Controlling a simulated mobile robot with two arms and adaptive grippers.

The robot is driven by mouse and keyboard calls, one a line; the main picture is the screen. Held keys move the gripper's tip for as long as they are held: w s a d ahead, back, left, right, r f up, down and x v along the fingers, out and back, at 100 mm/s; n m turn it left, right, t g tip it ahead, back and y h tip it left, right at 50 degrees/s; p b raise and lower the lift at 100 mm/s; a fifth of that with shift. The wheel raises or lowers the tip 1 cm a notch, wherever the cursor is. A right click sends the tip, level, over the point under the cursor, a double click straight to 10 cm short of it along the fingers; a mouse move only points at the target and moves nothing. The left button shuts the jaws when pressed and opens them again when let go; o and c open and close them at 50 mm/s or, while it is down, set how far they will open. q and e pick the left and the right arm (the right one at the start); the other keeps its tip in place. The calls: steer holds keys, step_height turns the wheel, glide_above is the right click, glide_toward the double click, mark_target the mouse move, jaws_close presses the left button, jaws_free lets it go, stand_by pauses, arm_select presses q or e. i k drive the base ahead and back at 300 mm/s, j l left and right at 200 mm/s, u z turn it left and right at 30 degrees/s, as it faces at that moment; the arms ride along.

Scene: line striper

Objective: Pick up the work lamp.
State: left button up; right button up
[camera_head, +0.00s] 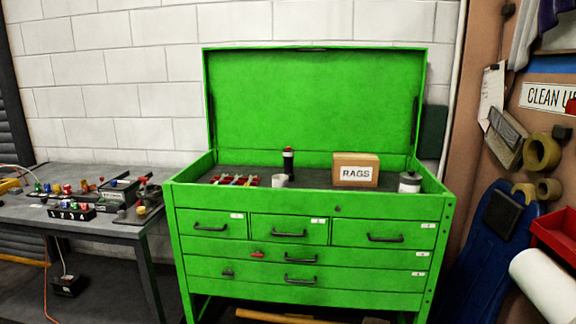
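A green tool chest (190,205) with its lid raised stands in the middle of the view. A small dark upright cylinder with a reddish top (288,163) stands in its open top tray, left of the rags box. It may be the work lamp, but it is too small to tell for sure. No other clear work lamp shows. Neither of my grippers is in view.
In the tray are a cardboard rags box (356,170), a white cup (279,181), a grey-white can (410,182) and red-and-yellow items (235,180). A cluttered grey table (100,226) stands left. A blue creeper-like board (492,240) and white roll (545,285) are at right.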

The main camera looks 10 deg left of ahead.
mark_target(288, 156)
steer(key=i+j, duration=0.35)
steer(key=i, duration=0.2)
steer(key=i+j, duration=0.35)
steer(key=i, duration=0.15)
